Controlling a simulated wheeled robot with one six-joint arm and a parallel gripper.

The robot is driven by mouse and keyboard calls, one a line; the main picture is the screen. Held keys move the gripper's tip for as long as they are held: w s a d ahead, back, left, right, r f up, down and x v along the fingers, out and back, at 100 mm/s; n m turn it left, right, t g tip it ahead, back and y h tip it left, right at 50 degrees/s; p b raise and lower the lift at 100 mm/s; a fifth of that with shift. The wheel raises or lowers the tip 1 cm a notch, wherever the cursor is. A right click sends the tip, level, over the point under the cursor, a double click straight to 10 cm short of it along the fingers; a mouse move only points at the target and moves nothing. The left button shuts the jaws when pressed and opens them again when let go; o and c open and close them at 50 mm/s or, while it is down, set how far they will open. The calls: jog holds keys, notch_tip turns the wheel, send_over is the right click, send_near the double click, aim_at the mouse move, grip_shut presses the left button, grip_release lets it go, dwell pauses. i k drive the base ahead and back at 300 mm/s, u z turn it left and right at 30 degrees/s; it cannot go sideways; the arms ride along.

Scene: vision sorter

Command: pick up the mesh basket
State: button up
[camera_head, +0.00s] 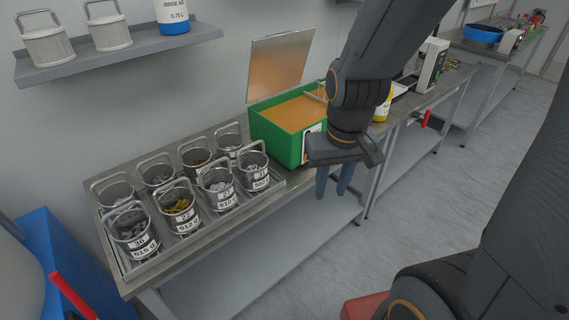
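Several metal baskets with loop handles stand in two rows in a tray (177,250) on the left of the bench. They hold small parts; the front ones, such as this basket (134,233), carry number labels. Two paler handled baskets (47,44) (109,32) stand on the wall shelf. I cannot tell which is the mesh basket, and the mesh is too small to make out. My gripper (332,194) points down in front of the bench, right of the tray baskets. Its two blue fingers are apart with nothing visible between them.
A green box (276,139) with a raised lid (279,62) and orange-brown interior stands right of the tray; my arm hides its right side. A yellow bottle (383,104) and a white device (431,66) stand beyond. A blue bin (52,254) is at lower left.

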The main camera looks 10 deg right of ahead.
aim_at(252, 166)
jog(key=z, duration=1.55)
jog(key=i, duration=1.1)
jog(key=u, duration=3.15)
